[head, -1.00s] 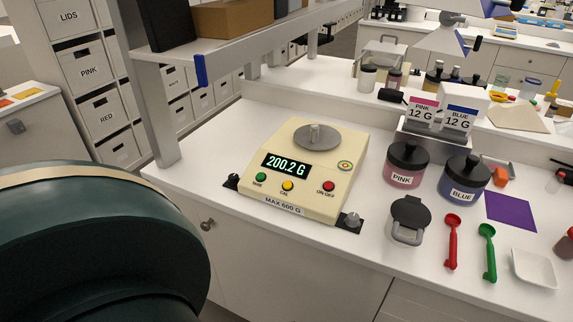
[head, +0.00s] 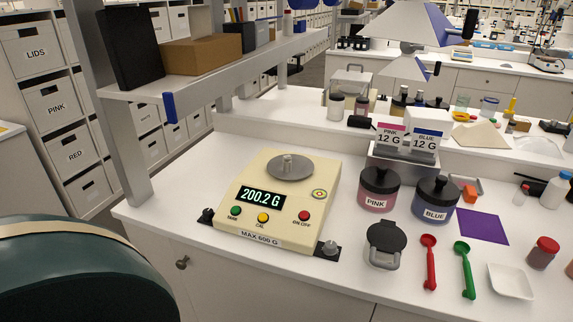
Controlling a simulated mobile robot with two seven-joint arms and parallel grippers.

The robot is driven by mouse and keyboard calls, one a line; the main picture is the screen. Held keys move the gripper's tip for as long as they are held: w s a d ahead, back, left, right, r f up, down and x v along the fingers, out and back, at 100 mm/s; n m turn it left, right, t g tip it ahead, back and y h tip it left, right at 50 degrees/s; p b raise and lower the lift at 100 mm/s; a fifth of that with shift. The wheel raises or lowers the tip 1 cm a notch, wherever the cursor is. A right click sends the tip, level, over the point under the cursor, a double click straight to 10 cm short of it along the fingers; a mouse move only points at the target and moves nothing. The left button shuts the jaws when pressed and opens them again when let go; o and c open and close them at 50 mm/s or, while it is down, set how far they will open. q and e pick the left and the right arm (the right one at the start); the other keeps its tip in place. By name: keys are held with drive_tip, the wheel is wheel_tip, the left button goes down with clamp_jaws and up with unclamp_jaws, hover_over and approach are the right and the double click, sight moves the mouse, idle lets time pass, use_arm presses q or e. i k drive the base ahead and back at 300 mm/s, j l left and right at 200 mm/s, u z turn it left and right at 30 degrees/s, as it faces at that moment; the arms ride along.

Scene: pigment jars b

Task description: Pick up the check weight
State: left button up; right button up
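The check weight (head: 288,163) is a small grey metal cylinder standing upright on the round grey pan (head: 291,174) of the cream balance (head: 262,222). The balance display (head: 261,198) reads 200.2 G. A large dark green rounded part of my own arm fills the lower left of the head view. Neither gripper's fingers show, so nothing of mine is seen touching the weight.
Right of the balance are a pink jar (head: 379,190), a blue jar (head: 436,199), a grey lidded case (head: 383,246), red (head: 429,262) and green (head: 465,270) scoops and a white dish (head: 510,281). A shelf (head: 220,67) overhangs the bench at back left.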

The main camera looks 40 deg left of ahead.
sight(286, 159)
drive_tip(key=k+j+z, duration=0.25)
drive_tip(key=k+j, duration=0.3)
drive_tip(key=j, duration=0.25)
drive_tip(key=k+j+z, duration=0.2)
drive_tip(key=k+j, duration=0.4)
drive_tip(key=j, duration=0.1)
